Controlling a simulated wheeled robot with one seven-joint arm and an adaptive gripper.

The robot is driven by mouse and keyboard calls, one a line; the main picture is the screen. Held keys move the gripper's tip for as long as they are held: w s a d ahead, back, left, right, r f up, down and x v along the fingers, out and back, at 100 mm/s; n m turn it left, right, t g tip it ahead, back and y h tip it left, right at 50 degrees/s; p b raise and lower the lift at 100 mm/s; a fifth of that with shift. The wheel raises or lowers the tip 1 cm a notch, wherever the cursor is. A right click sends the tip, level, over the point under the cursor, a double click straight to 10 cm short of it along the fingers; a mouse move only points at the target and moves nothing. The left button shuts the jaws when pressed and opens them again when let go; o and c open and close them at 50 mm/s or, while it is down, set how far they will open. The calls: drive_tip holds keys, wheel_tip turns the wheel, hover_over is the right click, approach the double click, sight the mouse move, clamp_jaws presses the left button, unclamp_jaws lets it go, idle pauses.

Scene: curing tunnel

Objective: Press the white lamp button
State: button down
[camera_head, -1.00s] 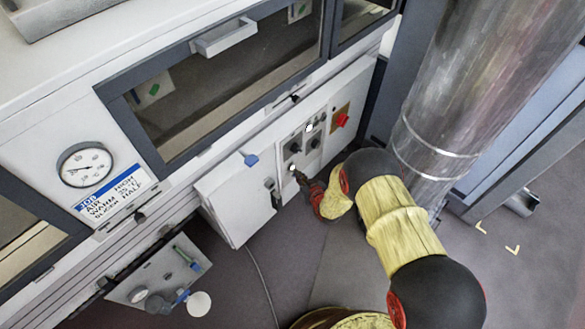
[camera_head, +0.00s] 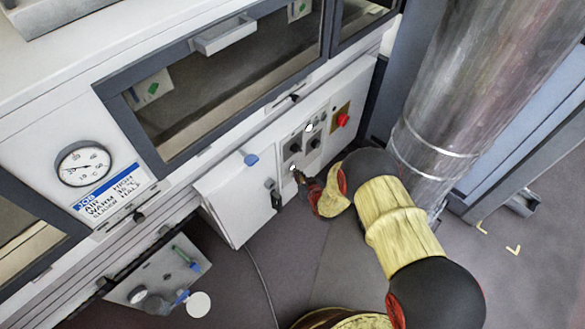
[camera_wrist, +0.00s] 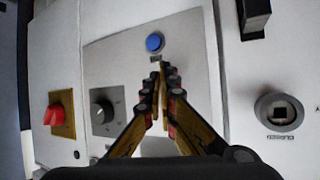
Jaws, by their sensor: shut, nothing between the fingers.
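A round white lamp button (camera_head: 309,128) glows near the top of the small control panel (camera_head: 323,128) in the head view. A second small white spot (camera_head: 292,168) shows lower on the panel, beside my fingertips; I cannot tell whether it is a lamp or a button. My gripper (camera_head: 297,175) is shut and empty, with its tips at the panel's lower part. In the wrist view my gripper (camera_wrist: 160,69) points just below a blue button (camera_wrist: 155,43). Contact cannot be told. The fingers hide part of the panel there.
A red knob on a yellow plate (camera_head: 342,120) and dark knobs (camera_head: 314,143) share the panel. In the wrist view the red knob (camera_wrist: 58,113) and a black knob (camera_wrist: 103,112) lie left of the fingers, and a round dark socket (camera_wrist: 285,113) right. A large metal duct (camera_head: 455,90) stands right.

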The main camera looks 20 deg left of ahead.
drive_tip(key=shift+w+a, duration=0.15)
drive_tip(key=shift+a, duration=0.15)
idle(0.5)
drive_tip(key=shift+d, duration=0.1)
drive_tip(key=shift+s+d, duration=0.3)
drive_tip(key=shift+d, duration=0.35)
drive_tip(key=d, duration=0.1)
drive_tip(key=s+d, duration=0.1)
drive_tip(key=d, duration=0.1)
drive_tip(key=s+d+p, duration=0.1)
drive_tip(key=shift+d, duration=0.3)
idle(0.6)
